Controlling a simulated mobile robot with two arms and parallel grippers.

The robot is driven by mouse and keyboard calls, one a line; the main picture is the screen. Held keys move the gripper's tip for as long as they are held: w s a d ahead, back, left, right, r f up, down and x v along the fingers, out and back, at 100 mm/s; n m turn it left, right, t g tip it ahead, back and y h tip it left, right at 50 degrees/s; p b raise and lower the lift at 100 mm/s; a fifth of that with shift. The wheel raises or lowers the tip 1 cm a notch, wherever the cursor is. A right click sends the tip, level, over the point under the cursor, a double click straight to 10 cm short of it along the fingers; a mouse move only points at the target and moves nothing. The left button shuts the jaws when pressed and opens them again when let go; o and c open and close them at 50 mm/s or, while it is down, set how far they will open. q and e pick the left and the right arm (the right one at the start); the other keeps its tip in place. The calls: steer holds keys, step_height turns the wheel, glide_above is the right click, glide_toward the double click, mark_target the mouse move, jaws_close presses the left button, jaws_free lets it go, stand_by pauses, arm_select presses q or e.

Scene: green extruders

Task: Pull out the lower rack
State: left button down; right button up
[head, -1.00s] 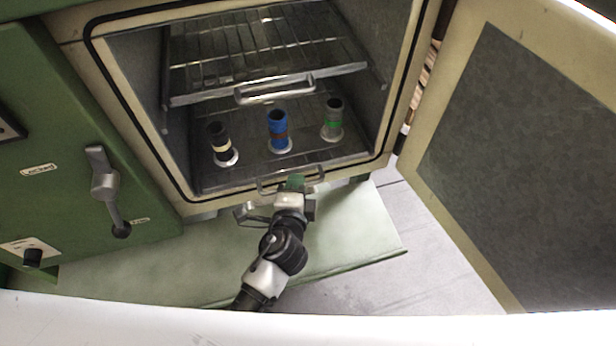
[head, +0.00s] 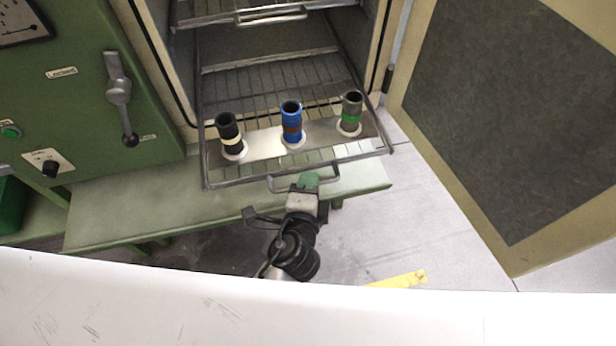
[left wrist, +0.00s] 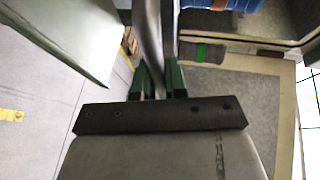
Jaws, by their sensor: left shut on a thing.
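The lower rack (head: 300,165) is a wire shelf that sticks out of the open oven, past its front opening. Three cylinders stand upright on its front plate: a black one (head: 227,130), a blue one (head: 291,122) and a green-banded grey one (head: 351,110). My left gripper (head: 308,181) is shut on the rack's front handle (head: 334,174). In the left wrist view, the green fingertips (left wrist: 159,80) close around the metal handle bar (left wrist: 168,45). My right gripper is not in view.
The upper rack (head: 262,17) stays inside the oven. The oven door (head: 450,100) stands open at the right. A green ledge (head: 150,205) lies below the opening. The green panel with a lever (head: 119,92) is at the left. Grey floor (head: 430,220) is clear at the right.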

arm_select(q)
steer(key=shift+s, duration=0.2)
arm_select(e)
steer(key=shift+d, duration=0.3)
arm_select(q)
steer(key=c, duration=1.2)
jaws_free()
steer(key=d+b+v, duration=0.1)
steer(key=b+v, duration=0.1)
steer(key=v, duration=0.8)
steer(key=shift+s+a, duration=0.35)
steer(key=shift+a, duration=0.1)
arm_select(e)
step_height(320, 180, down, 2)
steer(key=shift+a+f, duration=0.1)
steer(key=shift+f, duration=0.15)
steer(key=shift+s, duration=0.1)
